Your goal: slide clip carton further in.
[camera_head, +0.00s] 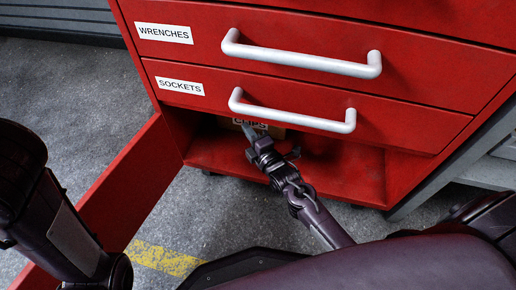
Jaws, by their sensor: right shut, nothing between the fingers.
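The clip carton (275,128) is a brown box marked "CLIPS", inside the open bottom compartment of the red cabinet. Only part of its front shows, beneath the sockets drawer and behind my gripper. My right gripper (248,130) is shut and empty, reaching into the compartment at the carton's front left. I cannot tell whether its tips touch the carton. My left arm shows at the left edge, but its gripper is not in view.
The red cabinet has a wrenches drawer (200,40) and a sockets drawer (205,90), both shut, with protruding silver handles. A red door (130,190) stands open at left. The compartment floor (345,175) is clear at right.

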